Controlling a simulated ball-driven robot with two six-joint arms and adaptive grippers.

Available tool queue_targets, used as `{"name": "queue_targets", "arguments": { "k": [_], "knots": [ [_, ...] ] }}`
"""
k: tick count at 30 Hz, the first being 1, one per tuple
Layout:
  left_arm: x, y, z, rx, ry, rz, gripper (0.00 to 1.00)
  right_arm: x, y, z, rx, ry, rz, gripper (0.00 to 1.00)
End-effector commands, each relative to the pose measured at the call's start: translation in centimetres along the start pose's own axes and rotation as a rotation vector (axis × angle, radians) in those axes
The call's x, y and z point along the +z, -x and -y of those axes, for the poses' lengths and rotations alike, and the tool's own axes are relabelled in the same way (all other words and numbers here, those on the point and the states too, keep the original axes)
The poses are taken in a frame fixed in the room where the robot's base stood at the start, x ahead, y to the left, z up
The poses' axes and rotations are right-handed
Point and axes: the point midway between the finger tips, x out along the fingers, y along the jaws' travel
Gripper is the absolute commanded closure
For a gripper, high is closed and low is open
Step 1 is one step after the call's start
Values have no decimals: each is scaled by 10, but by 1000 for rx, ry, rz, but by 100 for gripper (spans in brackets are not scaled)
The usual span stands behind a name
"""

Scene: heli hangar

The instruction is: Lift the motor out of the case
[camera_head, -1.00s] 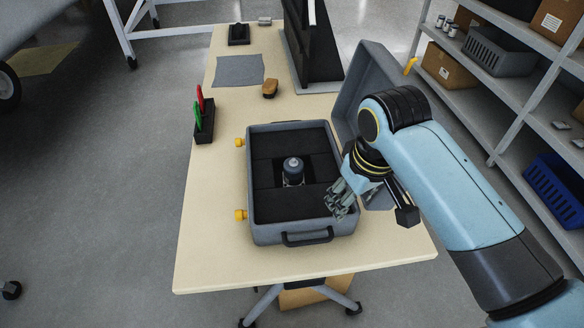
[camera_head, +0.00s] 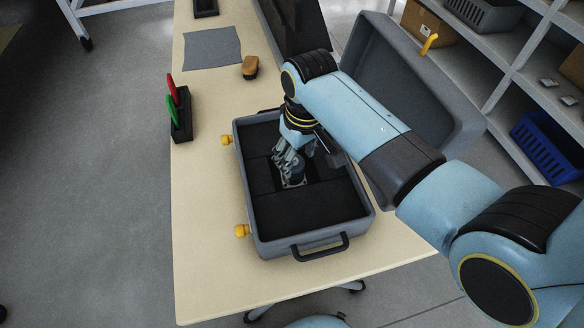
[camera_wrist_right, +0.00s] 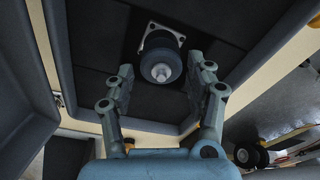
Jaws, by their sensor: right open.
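The motor (camera_head: 295,176) sits upright in the foam cutout of the open grey case (camera_head: 252,213). In the right wrist view the motor (camera_wrist_right: 161,62) shows its shaft and square flange, just beyond the fingertips. My right gripper (camera_head: 284,160) is over the case and close beside the motor, partly covering it. In the right wrist view my right gripper (camera_wrist_right: 167,78) is open, its two fingers apart with nothing held between them. Whether a finger touches the motor I cannot tell. My left gripper is not in view.
The case lid (camera_head: 405,85) stands open on the right, behind my right arm. A black holder (camera_head: 181,124) with red and green tools, a brush (camera_head: 250,67) and a grey mat (camera_head: 212,48) lie on the table (camera_head: 206,235). The table's left front is clear.

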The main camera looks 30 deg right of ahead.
Motion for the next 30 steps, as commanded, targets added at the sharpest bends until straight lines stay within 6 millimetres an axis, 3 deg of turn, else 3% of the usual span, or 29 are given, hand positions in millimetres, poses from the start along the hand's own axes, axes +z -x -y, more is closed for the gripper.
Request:
{"name": "queue_targets", "arguments": {
  "k": [5, 13, 21, 30],
  "knots": [
    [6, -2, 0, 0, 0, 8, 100, -1, -15, 0, 0, 0, -1, 45],
    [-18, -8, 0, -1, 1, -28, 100, -2, -54, 2, 0, -1, 0, 45],
    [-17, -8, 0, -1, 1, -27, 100, -3, -58, 1, 0, -1, -2, 45],
    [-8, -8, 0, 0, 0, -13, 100, -3, -58, 1, 0, -1, -2, 82]
  ]
}}
